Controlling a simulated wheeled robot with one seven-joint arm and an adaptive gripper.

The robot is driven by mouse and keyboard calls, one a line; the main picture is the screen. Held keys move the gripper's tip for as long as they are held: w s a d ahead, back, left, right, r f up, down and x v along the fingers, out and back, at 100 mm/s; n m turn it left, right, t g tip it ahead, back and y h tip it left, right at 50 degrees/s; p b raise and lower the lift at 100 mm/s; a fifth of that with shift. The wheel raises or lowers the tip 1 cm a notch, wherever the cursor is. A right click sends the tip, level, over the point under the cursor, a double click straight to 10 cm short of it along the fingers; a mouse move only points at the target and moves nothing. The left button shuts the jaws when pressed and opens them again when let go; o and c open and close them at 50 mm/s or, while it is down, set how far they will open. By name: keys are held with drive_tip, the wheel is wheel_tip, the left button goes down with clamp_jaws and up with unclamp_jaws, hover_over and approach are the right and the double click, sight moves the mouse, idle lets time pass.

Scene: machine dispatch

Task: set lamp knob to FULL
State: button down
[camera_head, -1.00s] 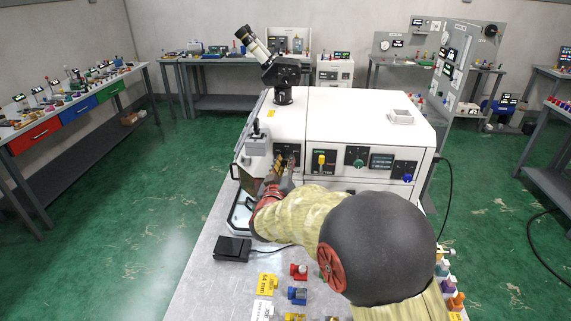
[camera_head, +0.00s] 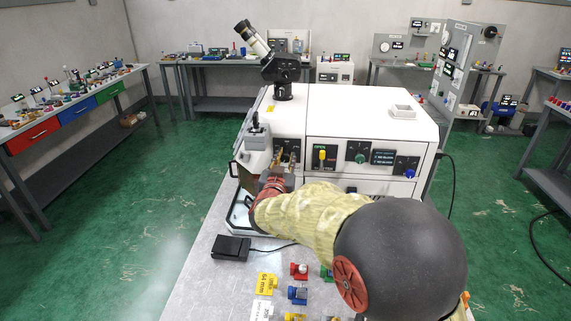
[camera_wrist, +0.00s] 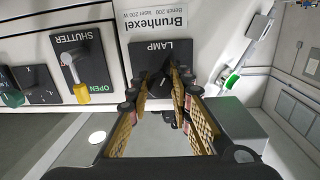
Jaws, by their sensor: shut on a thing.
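The lamp panel (camera_wrist: 161,48) is a black plate marked LAMP on the front of the white laser machine (camera_head: 365,120). In the wrist view my gripper (camera_wrist: 160,82) has its yellow-padded fingers closed in at this panel, around the lamp knob. The knob is mostly hidden between the fingers, so its pointer and setting cannot be read. In the head view my gripper (camera_head: 286,160) is at the left part of the machine's front, and the fingers cover much of the lamp panel.
The yellow-handled shutter switch (camera_wrist: 81,92) is beside the lamp panel, marked OPEN. A green knob (camera_head: 360,157), a display (camera_head: 384,157) and a blue knob (camera_head: 410,174) sit farther right. A black pedal (camera_head: 232,248) and several small coloured parts lie on the bench.

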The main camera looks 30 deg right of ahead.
drive_tip(key=m+b, duration=0.4)
drive_tip(key=m, duration=0.1)
drive_tip(key=shift+f+m+y, duration=0.1)
drive_tip(key=shift+m+y, duration=0.2)
idle(0.5)
drive_tip(key=c, duration=1.6)
unclamp_jaws()
drive_tip(key=shift+c, duration=0.2)
drive_tip(key=shift+o, duration=0.3)
drive_tip(key=f+v, duration=0.1)
drive_tip(key=v, duration=1.1)
drive_tip(key=shift+r, duration=0.5)
